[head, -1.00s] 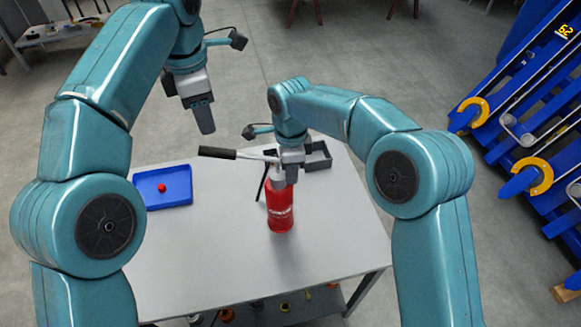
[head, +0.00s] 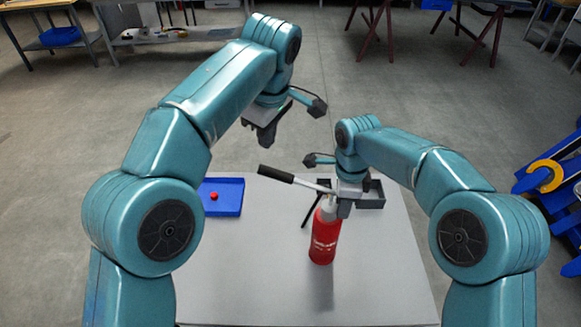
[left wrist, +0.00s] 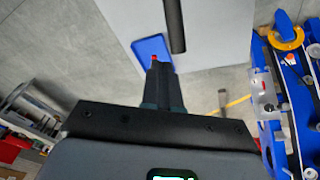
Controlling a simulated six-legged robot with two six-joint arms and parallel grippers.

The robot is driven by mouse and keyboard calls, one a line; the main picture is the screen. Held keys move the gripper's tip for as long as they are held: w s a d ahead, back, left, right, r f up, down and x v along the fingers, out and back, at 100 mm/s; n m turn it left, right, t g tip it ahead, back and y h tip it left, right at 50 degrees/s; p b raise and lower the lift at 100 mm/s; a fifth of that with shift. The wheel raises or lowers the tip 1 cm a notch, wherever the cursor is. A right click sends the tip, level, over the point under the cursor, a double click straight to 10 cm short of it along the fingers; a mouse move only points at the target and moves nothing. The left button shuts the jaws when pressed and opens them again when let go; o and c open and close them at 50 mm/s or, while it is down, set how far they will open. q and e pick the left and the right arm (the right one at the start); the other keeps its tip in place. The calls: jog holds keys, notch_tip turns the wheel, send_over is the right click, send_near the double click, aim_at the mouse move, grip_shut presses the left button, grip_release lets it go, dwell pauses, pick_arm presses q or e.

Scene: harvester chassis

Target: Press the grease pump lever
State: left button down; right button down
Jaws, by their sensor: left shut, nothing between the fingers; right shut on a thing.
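The grease pump (head: 324,240) is a red cylinder standing upright on the table. Its lever (head: 277,174), a silver rod with a black grip, sticks out to the left from the pump's top. My right gripper (head: 344,209) is shut on the pump's upper end, whose gripped part is mostly hidden. My left gripper (head: 264,143) is shut and empty, and appears above the lever's grip in the head view, apart from it. In the left wrist view, my shut fingers (left wrist: 160,75) are in front of the black lever grip (left wrist: 175,27), with a gap between.
A blue tray (head: 232,195) with a small red object (head: 214,196) lies left of the pump on the grey table (head: 245,275). Blue machinery (head: 540,185) with yellow rings is at the right.

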pick_arm(q)
jog(key=m, duration=0.3)
jog(key=shift+m+t+y, duration=0.3)
jog(key=shift+t+y, duration=0.1)
jog(key=s+d+r+m+t, duration=0.4)
jog(key=s+d+r+m, duration=0.2)
jog(key=m, duration=0.4)
jog(key=shift+s+d+m+y, duration=0.3)
jog(key=shift+s+d+y, duration=0.1)
jog(key=shift+s, duration=0.15)
send_over(280, 177)
jog(key=d, duration=0.1)
jog(key=f, duration=0.7)
jog(key=shift+w+d+f, duration=0.2)
jog(key=shift+w+f, duration=0.15)
jog(key=f, duration=0.2)
jog(key=a+f, duration=0.1)
jog(key=shift+s, duration=0.3)
jog(key=shift+a+f, duration=0.15)
jog(key=shift+f, duration=0.25)
